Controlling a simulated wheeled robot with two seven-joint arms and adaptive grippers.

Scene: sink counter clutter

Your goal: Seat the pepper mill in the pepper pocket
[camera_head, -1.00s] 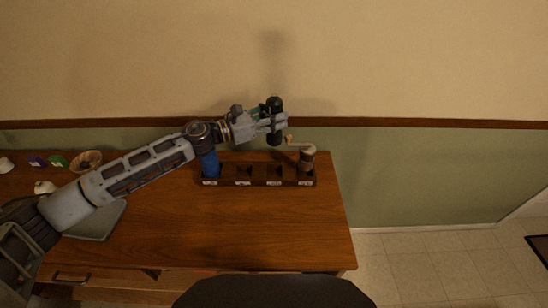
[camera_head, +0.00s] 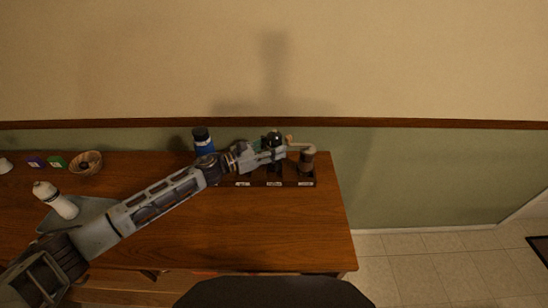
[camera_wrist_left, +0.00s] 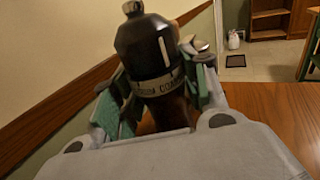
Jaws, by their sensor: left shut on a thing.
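The pepper mill (camera_head: 274,137), with a glossy black top, stands upright in my left gripper (camera_head: 279,152). In the left wrist view the mill (camera_wrist_left: 148,50) is between the green-padded fingers, which are shut on its lettered lower part. In the head view it is over or in the third pocket from the left of the dark rack (camera_head: 259,184). My fingers and wrist cover part of the rack, and I cannot tell whether the mill's base touches the pocket floor. The label on that pocket is too small to read. My right gripper is not in view.
A blue bottle (camera_head: 203,141) stands at the rack's left end. A brown grinder with a crank (camera_head: 307,162) stands in the right end pocket, close to my fingertips. A white bottle (camera_head: 62,205), a grey tray (camera_head: 88,208) and a basket (camera_head: 86,163) are at left. The front tabletop is clear.

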